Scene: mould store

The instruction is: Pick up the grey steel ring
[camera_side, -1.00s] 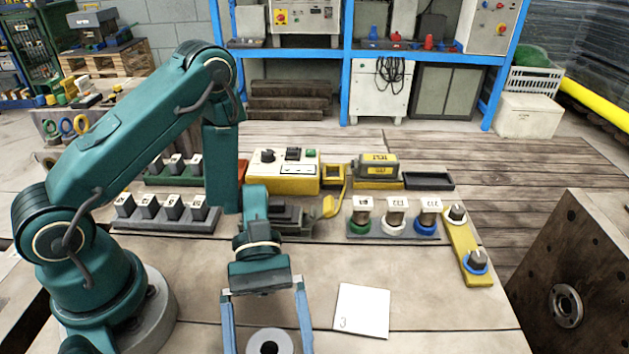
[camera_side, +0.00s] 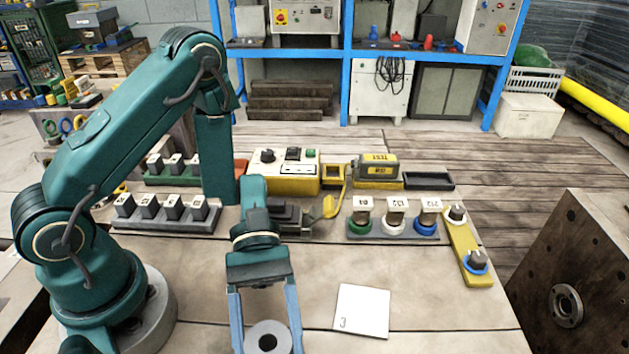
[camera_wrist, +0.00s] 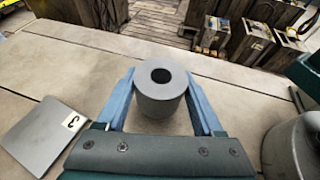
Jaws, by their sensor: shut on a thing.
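The grey steel ring (camera_side: 268,339) is a thick cylinder with a dark centre hole. It is at the bottom edge of the side view, partly cut off by the frame. In the wrist view the ring (camera_wrist: 160,92) sits upright between the two blue fingers of my gripper (camera_wrist: 163,98). My gripper (camera_side: 266,335) is shut on the ring, one finger on each side of it. The fingertips are cut off at the bottom of the side view. Whether the ring touches the table cannot be told.
A white card marked 3 (camera_side: 362,311) lies right of my gripper. Behind stand a rack with labelled green, white and blue pieces (camera_side: 394,236), a rack of grey blocks (camera_side: 165,222) and a yellow bar (camera_side: 467,250). A dark steel block (camera_side: 590,250) stands at right. The front table is mostly clear.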

